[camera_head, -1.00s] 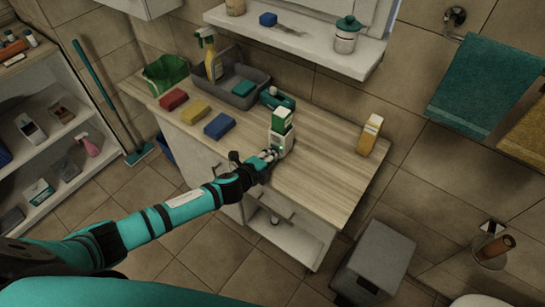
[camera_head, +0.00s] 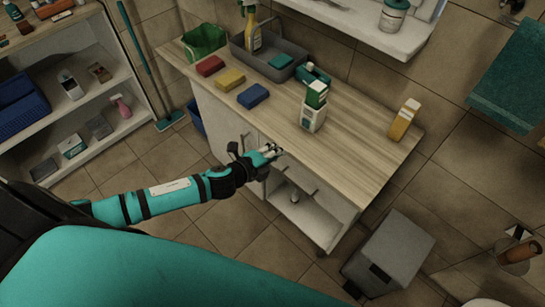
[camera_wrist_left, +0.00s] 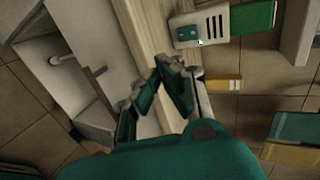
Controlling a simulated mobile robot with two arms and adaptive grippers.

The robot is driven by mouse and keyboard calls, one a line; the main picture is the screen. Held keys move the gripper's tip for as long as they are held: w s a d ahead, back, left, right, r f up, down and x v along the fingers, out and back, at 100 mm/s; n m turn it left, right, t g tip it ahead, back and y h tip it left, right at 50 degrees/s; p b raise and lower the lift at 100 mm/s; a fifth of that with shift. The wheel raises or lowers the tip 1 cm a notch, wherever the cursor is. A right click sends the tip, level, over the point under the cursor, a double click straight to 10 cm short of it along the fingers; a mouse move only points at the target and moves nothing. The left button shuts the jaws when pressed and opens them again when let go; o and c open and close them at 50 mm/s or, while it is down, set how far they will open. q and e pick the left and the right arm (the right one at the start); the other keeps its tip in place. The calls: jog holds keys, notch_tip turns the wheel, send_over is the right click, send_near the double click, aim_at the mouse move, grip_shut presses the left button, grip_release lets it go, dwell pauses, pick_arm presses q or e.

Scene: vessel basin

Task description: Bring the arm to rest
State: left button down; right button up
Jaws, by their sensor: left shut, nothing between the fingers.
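My left arm comes in from the left in the head view. Its gripper (camera_head: 272,152) is shut and empty, in front of the front edge of the wooden counter (camera_head: 345,150). The left wrist view also shows the gripper (camera_wrist_left: 165,75), with the counter edge behind it. A white box with a green top (camera_head: 314,107) stands on the counter, apart from the gripper; it also shows in the left wrist view (camera_wrist_left: 200,30). My right gripper is not in view.
Red (camera_head: 210,65), yellow (camera_head: 230,79) and blue (camera_head: 253,96) sponges lie on the counter near a grey caddy (camera_head: 277,70). A grey bin (camera_head: 396,252) stands on the floor. Shelves (camera_head: 75,95) are at the left.

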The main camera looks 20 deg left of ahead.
pick_arm(q)
jog(key=s+a+f+n+g+y+b, duration=0.1)
jog(key=s+a+f+n+g, duration=0.25)
jog(key=f, duration=0.55)
jog(key=s+a+f+n+y, duration=0.2)
jog(key=s+f+n, duration=0.3)
jog(key=f, duration=0.4)
jog(key=s+a+f+n+g+y+b, duration=0.1)
jog(key=s+a+f+n+g, duration=0.15)
jog(key=s+f, duration=0.55)
jog(key=s+d+f+n+g, duration=0.1)
jog(key=s+f+n+g, duration=0.1)
jog(key=s+f, duration=0.3)
jog(key=s+d+f+n+g, duration=0.1)
jog(key=s+f, duration=0.5)
jog(key=s, duration=0.7)
jog(key=s+d+f+n+g+b, duration=0.1)
jog(key=s+d+f+n+g, duration=0.1)
jog(key=s+f+n, duration=0.3)
jog(key=s, duration=0.4)
jog(key=shift+s+d+f+g, duration=0.3)
jog(key=shift+s+d+f, duration=0.05)
jog(key=shift+d+f, duration=0.05)
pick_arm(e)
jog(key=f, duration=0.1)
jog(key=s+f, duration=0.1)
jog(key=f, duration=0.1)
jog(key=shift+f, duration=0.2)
